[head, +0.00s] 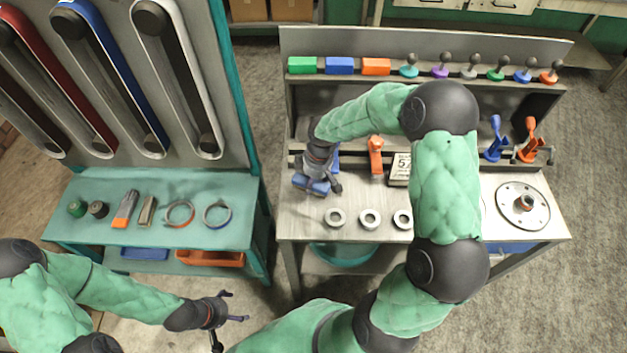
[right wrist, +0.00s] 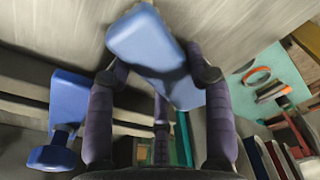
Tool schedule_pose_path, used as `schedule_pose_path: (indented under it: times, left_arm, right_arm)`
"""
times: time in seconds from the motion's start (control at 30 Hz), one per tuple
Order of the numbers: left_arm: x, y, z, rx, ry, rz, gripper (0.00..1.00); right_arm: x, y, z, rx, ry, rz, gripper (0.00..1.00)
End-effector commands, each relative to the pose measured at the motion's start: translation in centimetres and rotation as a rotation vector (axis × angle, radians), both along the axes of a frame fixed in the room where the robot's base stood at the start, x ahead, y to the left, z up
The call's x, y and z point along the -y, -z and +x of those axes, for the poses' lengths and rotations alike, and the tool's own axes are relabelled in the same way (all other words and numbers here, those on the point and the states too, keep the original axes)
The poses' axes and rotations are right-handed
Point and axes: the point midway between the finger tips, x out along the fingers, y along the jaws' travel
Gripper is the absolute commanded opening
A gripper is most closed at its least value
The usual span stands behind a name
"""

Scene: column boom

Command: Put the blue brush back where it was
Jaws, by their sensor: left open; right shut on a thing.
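The blue brush (head: 309,187) is in my right gripper (head: 318,182), above the left end of the grey workbench (head: 300,225). In the right wrist view the brush (right wrist: 155,50) shows as a blue block, tilted between the dark fingers (right wrist: 160,85). The fingers hide part of it. A second blue piece (right wrist: 68,105) stands apart from it at the left of that view, against the bench ledge; which place it marks I cannot tell. My left gripper (head: 232,309) is open and empty, low in front of the green bench.
An orange tool (head: 376,155) and a small sign (head: 399,168) are at the ledge right of the gripper. Several grey rings (head: 369,219) lie in front. Coloured blocks and knobs line the upper shelf (head: 430,76). The green bench (head: 80,220) at left carries small tools.

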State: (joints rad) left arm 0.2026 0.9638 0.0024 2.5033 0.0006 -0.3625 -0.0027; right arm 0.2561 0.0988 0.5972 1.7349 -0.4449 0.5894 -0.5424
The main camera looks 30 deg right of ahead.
Motion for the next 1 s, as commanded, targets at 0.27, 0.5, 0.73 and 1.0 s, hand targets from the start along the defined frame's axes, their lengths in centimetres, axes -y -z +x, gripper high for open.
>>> schedule_pose_path:
  times: [0.27, 0.5, 0.73, 1.0]
  left_arm:
    - [0.0, 0.2, 0.0, 0.000, 0.000, 0.000, 0.84]
    - [0.0, 0.2, 0.0, 0.000, 0.000, 0.000, 0.84]
    - [0.0, -0.2, 0.0, 0.000, 0.000, 0.000, 0.84]
    - [0.0, -1.5, 0.0, 0.000, 0.000, 0.000, 0.84]
  right_arm:
    - [0.0, 0.3, 0.0, -0.001, 0.000, 0.001, 0.76]
    - [0.0, 0.3, 0.0, -0.001, 0.000, 0.000, 0.76]
    - [0.0, -0.6, 0.0, 0.001, 0.000, 0.000, 0.76]
    - [0.4, -5.6, -0.4, 0.003, -0.001, -0.001, 0.76]
